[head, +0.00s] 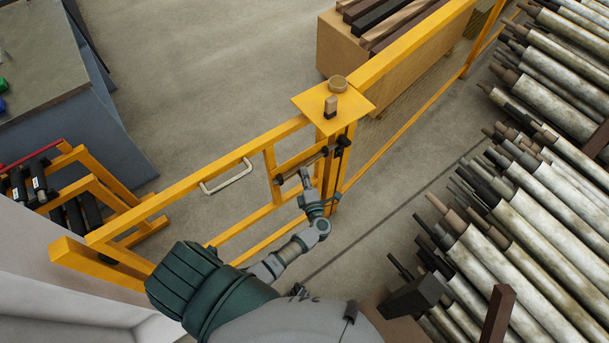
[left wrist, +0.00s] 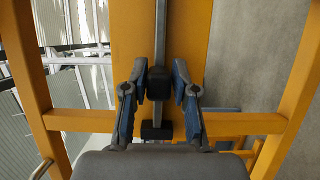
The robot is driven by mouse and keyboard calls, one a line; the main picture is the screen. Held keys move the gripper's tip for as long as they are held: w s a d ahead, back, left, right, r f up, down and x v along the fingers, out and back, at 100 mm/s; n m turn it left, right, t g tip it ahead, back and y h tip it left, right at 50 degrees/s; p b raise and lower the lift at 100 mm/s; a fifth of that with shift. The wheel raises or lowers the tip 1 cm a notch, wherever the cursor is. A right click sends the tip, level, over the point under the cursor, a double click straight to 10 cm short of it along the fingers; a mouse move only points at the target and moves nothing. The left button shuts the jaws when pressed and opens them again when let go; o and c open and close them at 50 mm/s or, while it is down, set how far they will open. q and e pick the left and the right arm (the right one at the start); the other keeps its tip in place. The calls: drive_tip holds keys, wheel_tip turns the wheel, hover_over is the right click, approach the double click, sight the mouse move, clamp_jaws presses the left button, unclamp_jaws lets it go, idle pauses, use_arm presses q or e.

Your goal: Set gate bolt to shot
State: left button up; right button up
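The gate bolt (left wrist: 161,35) is a grey rod with a dark block-shaped knob (left wrist: 159,84) on a yellow plate of the gate, in the left wrist view. In the head view the bolt (head: 302,164) lies along the gate's upper part beside the post, partly hidden by my gripper. My left gripper (head: 305,179) is at the bolt. In the left wrist view its two fingers (left wrist: 159,78) stand on either side of the knob, with narrow gaps visible; I cannot tell contact. A second dark block (left wrist: 157,130) sits lower on the rod. My right gripper is not in view.
The yellow gate (head: 180,195) has a pale handle (head: 226,176) left of the bolt. The post's square top plate (head: 318,101) stands beside it. Racked rollers (head: 530,200) fill the right side. A crate (head: 345,50) stands behind.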

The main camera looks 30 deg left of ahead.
use_arm(q)
clamp_jaws()
drive_tip(key=shift+w+d, duration=0.15)
drive_tip(key=shift+w, duration=0.15)
drive_tip(key=shift+w+d, duration=0.1)
drive_tip(key=shift+o, duration=2)
unclamp_jaws()
drive_tip(key=shift+o, duration=1.2)
drive_tip(key=shift+w, duration=0.1)
drive_tip(key=shift+w+f, duration=0.1)
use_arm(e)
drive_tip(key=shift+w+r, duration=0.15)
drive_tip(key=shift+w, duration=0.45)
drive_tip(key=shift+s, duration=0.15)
